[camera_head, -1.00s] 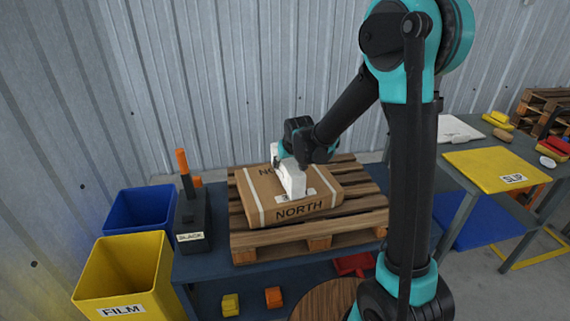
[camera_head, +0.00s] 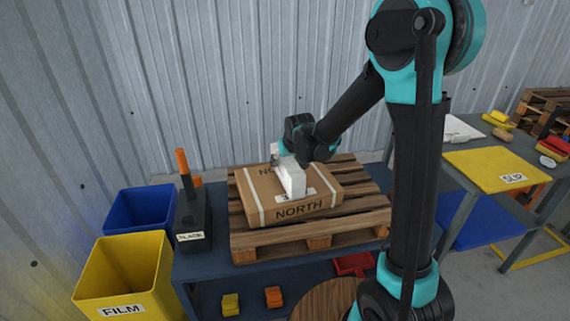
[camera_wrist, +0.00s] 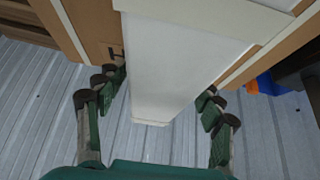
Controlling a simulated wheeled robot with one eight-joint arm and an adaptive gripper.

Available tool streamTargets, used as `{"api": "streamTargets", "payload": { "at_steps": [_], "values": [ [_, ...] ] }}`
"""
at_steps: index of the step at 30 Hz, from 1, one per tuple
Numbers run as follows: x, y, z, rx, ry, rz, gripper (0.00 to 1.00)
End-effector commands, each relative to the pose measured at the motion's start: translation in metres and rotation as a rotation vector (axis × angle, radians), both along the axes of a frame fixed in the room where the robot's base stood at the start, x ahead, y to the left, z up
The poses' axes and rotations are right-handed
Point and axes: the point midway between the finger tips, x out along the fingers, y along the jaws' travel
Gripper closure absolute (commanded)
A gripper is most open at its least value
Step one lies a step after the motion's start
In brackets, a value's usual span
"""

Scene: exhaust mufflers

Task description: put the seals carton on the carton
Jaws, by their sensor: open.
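The seals carton appears to be the small white box (camera_head: 291,181), standing on top of the large brown carton (camera_head: 272,210) marked NORTH. The brown carton has white straps and lies on a wooden pallet (camera_head: 345,222). My gripper (camera_head: 279,158) is at the far end of the white box. In the wrist view my gripper (camera_wrist: 160,108) is open, with its green fingers on either side of the white box (camera_wrist: 180,60) and a gap on both sides. The brown carton (camera_wrist: 88,25) shows beyond it. Any label on the white box is hidden.
A blue bin (camera_head: 140,208) and a yellow FILM bin (camera_head: 125,275) stand further left. A yellow SLIP board (camera_head: 497,168) lies on the right-hand table. A corrugated wall rises behind.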

Motion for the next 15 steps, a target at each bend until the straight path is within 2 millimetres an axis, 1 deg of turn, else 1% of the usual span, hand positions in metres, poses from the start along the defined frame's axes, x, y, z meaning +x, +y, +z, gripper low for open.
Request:
{"api": "streamTargets", "payload": {
  "at_steps": [15],
  "values": [
    [-0.039, -0.016, 0.065, 0.0, 0.0, 0.0, 0.32]
  ]
}}
